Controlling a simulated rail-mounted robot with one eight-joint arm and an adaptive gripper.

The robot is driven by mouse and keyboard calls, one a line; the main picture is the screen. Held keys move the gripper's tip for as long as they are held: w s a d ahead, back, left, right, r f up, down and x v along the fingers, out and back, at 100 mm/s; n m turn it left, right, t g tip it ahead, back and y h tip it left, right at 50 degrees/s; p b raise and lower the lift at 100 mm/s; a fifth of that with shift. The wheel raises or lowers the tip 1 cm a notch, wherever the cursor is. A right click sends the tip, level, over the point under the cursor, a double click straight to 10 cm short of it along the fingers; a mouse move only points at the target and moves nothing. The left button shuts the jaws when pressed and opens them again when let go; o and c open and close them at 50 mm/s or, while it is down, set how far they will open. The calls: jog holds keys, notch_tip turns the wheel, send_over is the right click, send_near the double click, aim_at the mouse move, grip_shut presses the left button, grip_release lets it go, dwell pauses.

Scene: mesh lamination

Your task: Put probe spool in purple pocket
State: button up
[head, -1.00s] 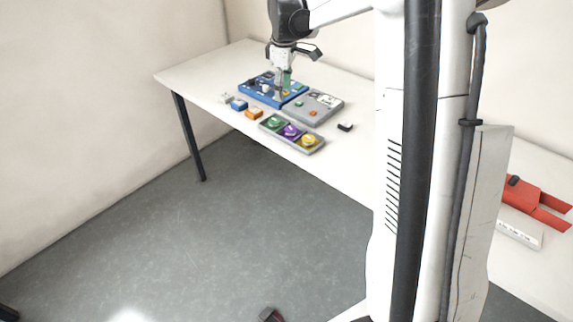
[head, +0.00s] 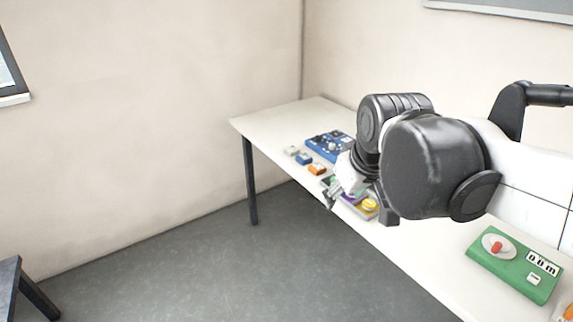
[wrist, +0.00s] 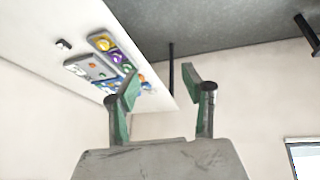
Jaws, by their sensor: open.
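The purple pocket (wrist: 116,57) is the middle pocket of a grey tray, between a yellow pocket (wrist: 103,43) and a green one (wrist: 128,68). Something pale shows in the purple pocket, too small to make out. In the head view the purple pocket (head: 351,196) is partly hidden by my arm. I cannot tell which item is the probe spool. My gripper (wrist: 160,86) is open with nothing between its green-padded fingers. It is clear of the table, and in the wrist view the tray lies beyond its left finger.
A blue board (head: 326,143) and small white, blue and orange blocks (head: 317,169) lie on the table's far part. A grey board (wrist: 88,67) and a small dark block (wrist: 63,45) lie near the tray. A green device (head: 516,268) stands at the near right.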

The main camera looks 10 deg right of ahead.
jog(key=s+a+f+m+t, duration=0.1)
jog(key=s+f, duration=0.3)
jog(key=s, duration=0.4)
jog(key=shift+a+m+t, duration=0.3)
jog(key=shift+a+m, duration=0.3)
jog(key=shift+a, duration=0.15)
jog(key=shift+f, duration=0.2)
notch_tip(320, 180, down, 28)
jog(key=b, duration=2.8)
jog(key=shift+r, duration=0.2)
